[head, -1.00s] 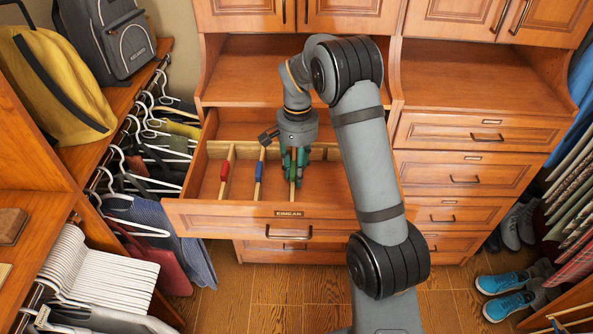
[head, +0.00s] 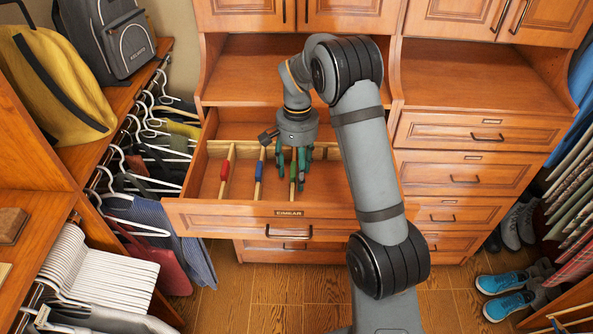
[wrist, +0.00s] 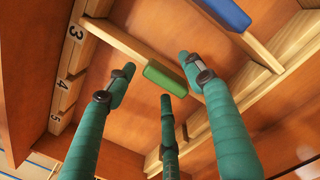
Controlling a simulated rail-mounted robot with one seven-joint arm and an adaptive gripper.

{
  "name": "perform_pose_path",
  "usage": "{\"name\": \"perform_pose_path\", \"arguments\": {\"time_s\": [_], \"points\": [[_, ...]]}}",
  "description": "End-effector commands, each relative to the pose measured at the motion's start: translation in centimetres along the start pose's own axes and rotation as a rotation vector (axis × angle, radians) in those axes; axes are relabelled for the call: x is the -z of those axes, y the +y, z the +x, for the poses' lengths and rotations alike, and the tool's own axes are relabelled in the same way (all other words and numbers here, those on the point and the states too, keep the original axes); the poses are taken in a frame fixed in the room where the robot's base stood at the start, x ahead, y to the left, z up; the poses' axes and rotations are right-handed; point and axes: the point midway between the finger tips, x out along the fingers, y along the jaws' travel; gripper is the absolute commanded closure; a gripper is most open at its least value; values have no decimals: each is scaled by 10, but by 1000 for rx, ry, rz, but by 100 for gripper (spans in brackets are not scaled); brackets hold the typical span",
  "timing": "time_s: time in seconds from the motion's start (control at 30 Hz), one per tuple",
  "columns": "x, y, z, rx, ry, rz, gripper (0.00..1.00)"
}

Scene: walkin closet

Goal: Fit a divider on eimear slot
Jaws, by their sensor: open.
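The open drawer with the EIMEAR label (head: 289,213) holds upright wooden dividers running front to back. One has a red grip (head: 225,171), one a blue grip (head: 259,171), and the rightmost a green grip (head: 293,171). My gripper (head: 295,178) is over the green-gripped divider, its green fingers spread. In the wrist view, the green grip (wrist: 165,79) lies between the open fingertips with visible gaps. That divider's wooden bar (wrist: 120,44) reaches the numbered rail near the 3 (wrist: 78,32); its exact seating is unclear. The blue grip (wrist: 228,14) also shows there.
The drawer's right part is partly hidden by my arm. Hanging clothes on white hangers (head: 150,232) line the left side. Closed drawers (head: 465,180) stand right of the arm. A bare shelf (head: 255,75) lies behind the drawer.

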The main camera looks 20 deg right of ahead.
Motion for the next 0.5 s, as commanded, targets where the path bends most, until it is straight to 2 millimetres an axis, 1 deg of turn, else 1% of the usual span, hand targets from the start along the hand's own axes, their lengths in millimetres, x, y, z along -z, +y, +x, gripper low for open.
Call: {"name": "perform_pose_path", "arguments": {"time_s": [0.17, 0.27, 0.37, 0.5], "points": [[0, 0, -2, 0, 0, 0, 47], [1, -1, -10, 2, 2, 0, 47], [1, -1, -27, 3, 5, 0, 47], [1, -1, -58, 4, 5, 1, 47]]}}
